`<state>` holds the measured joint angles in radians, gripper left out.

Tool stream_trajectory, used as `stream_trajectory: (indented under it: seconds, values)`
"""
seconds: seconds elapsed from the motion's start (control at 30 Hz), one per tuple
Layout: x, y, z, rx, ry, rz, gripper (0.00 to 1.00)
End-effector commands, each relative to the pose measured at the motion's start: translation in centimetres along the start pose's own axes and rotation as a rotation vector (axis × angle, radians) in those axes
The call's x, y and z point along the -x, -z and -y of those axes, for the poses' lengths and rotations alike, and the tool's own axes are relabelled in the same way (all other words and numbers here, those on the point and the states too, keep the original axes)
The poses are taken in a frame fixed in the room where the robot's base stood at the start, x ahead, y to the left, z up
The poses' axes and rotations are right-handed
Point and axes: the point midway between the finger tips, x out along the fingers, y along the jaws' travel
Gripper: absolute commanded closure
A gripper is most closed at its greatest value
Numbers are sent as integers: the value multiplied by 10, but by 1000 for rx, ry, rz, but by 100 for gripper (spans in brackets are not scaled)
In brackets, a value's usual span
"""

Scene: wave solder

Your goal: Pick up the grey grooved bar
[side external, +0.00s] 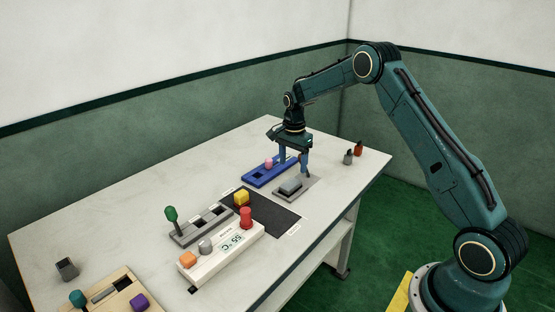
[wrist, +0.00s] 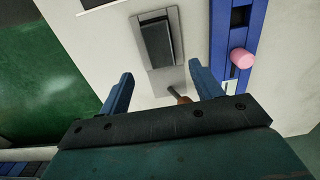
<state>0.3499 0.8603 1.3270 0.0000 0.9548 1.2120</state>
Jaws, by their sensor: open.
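A grey bar (side external: 290,186) lies on a flat grey plate (side external: 306,190) near the right side of the table. In the wrist view the bar (wrist: 158,42) looks dark on top, and the plate (wrist: 176,22) frames it; grooves are too small to make out. My gripper (side external: 294,166) is above and just behind the bar, pointing down, with its fingers apart. In the wrist view the fingers (wrist: 161,76) stand apart with nothing held between them, and the bar lies ahead of the gap.
A blue tray (side external: 262,179) with a pink knob (side external: 269,163) is beside my gripper. A grey slotted rail (side external: 188,235) with a green knob, a yellow block (side external: 241,198) and a white temperature box (side external: 215,263) stand further left. Small grey and orange items (side external: 353,153) stand right.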

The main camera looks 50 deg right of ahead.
Motion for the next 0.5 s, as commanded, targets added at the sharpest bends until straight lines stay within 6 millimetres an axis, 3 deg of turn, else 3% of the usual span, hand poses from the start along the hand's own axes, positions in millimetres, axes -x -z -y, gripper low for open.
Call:
stream_trajectory:
  seconds: [0.2,0.5]
  values:
    - [-19,0,0,0,-1,0,35]
    - [-23,0,0,0,0,0,35]
